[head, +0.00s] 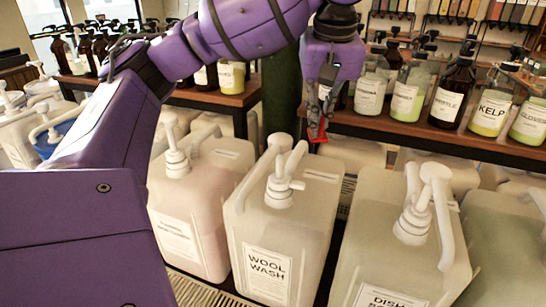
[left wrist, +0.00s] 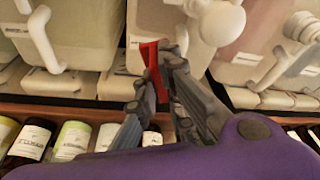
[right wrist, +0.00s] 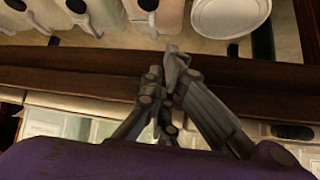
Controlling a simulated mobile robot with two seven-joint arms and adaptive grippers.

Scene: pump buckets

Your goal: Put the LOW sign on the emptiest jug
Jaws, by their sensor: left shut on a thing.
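My left gripper (head: 319,118) is shut on a small red sign (head: 317,132), above and behind the WOOL WASH jug and apart from it. The sign also shows at the fingertips in the left wrist view (left wrist: 152,66); its lettering is not readable. The translucent WOOL WASH jug (head: 310,205) stands mid-front with a white pump. A pinkish jug (head: 205,200) stands to its left, a DISH jug (head: 385,245) to its right, and a greenish jug (head: 505,245) at the right edge. Fill levels are hard to tell. My right gripper (right wrist: 174,58) looks shut and empty.
A dark wooden shelf (head: 400,131) behind the jugs holds several labelled bottles and jars, such as the KELP jar (head: 490,113). More white pump jugs crowd the left, beyond my left arm. The jugs stand close together with narrow gaps.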

